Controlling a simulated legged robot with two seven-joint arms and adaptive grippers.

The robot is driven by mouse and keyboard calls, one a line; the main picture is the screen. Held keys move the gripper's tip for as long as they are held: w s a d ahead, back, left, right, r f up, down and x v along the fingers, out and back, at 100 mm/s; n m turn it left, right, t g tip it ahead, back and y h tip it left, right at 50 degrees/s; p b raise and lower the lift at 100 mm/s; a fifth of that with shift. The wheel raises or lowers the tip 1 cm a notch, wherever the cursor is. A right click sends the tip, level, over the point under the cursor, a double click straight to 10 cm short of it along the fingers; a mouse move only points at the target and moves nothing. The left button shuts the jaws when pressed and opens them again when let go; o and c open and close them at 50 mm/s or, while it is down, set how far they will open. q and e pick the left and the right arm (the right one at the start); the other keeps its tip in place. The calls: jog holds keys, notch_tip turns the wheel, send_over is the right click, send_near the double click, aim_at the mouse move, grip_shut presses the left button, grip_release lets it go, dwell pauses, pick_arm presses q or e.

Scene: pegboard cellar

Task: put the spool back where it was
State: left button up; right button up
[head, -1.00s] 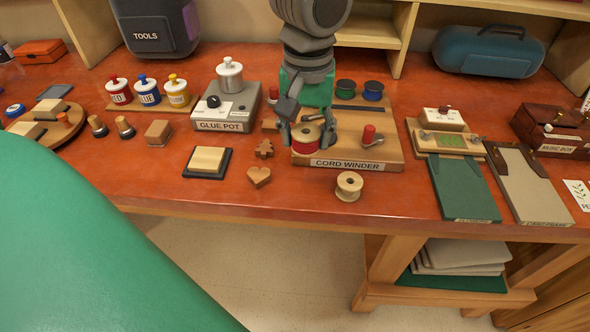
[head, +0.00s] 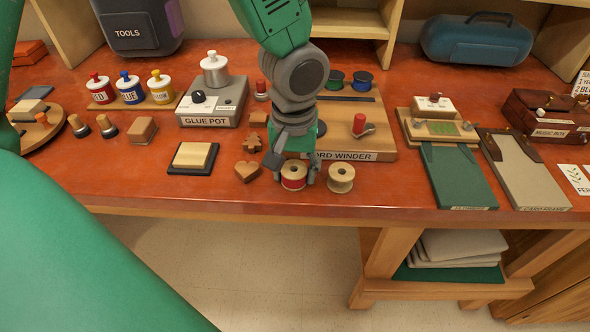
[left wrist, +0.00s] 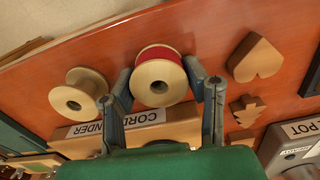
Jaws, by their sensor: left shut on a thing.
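The red-wound spool (head: 293,176) is between the fingertips of my left gripper (head: 293,179), in front of the cord winder (head: 352,156), at or just above the tabletop; I cannot tell whether it touches. In the left wrist view the red spool (left wrist: 158,78) shows its pale wooden end, with a finger of my left gripper (left wrist: 159,68) on each side. A bare wooden spool (head: 341,178) stands upright just right of it and also shows in the left wrist view (left wrist: 78,94). My arm hides part of the winder. My right gripper is not in view.
A wooden heart (head: 247,171) and tree (head: 252,142) lie left of the held spool. The winder base carries a red-knobbed crank (head: 360,125) and green and blue spools behind. The glue pot (head: 212,102) stands back left. The table's front edge is close.

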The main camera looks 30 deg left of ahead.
pick_arm(q)
jog(key=shift+s+f, duration=0.1)
jog(key=o, duration=1)
notch_tip(320, 180, up, 12)
jog(key=p, duration=0.2)
